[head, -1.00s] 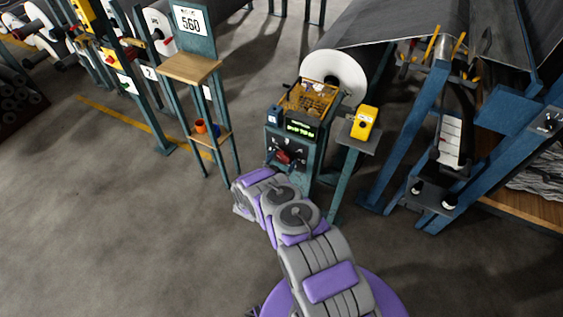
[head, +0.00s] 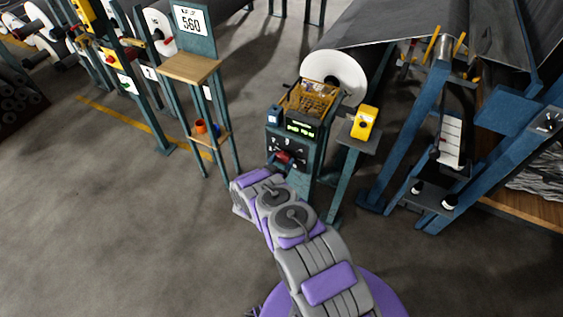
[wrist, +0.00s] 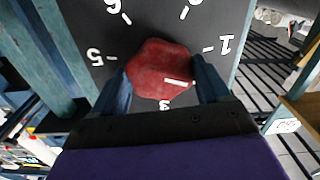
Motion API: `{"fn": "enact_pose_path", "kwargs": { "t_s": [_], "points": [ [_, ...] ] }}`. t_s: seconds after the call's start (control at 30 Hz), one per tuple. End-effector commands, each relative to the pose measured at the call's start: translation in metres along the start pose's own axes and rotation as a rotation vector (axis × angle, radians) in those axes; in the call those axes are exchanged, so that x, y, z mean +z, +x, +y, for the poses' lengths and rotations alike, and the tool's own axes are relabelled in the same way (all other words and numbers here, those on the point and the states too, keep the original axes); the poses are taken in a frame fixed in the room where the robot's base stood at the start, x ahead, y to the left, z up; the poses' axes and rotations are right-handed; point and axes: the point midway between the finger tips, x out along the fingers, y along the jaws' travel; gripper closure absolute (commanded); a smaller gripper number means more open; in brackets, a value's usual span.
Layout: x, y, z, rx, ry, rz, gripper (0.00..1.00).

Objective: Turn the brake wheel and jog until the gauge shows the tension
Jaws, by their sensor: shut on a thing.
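The red brake wheel (wrist: 160,70) fills the middle of the wrist view, on a dark dial plate with white numbers around it. A white mark on the wheel points to the right in that view. My gripper (wrist: 163,85) is shut on the wheel, with one blue finger on each side of it. In the head view the wheel (head: 284,158) shows small and red on the front of the teal console (head: 291,140). A lit green display (head: 300,129) sits above it; its figures are too small to read. A sign (head: 191,22) reads 560.
A yellow handheld unit (head: 364,123) stands on a post just right of the console. A stand with a wooden top (head: 190,67) is to the left, with an orange cup (head: 200,126) on its lower shelf. Blue machine frames rise at the right.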

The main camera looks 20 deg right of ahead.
Motion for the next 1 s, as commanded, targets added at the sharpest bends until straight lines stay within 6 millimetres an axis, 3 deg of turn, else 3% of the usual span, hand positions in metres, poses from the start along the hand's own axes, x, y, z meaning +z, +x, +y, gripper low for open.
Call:
{"fn": "enact_pose_path", "kwargs": {
  "t_s": [0.4,0.43,0.6,0.7,1.0],
  "points": [
    [-0.0008,-0.0001,-0.0023,-0.004,-0.077,-0.001,0.55],
    [-0.0008,-0.0001,-0.0023,-0.004,-0.076,-0.001,0.24],
    [-0.0007,-0.0002,-0.0016,-0.003,-0.076,-0.001,0.07],
    [-0.0007,-0.0001,-0.0011,-0.002,-0.077,0.000,0.00],
    [-0.0008,-0.0051,-0.0008,-0.002,-0.078,-0.001,0.00]
  ]
}}
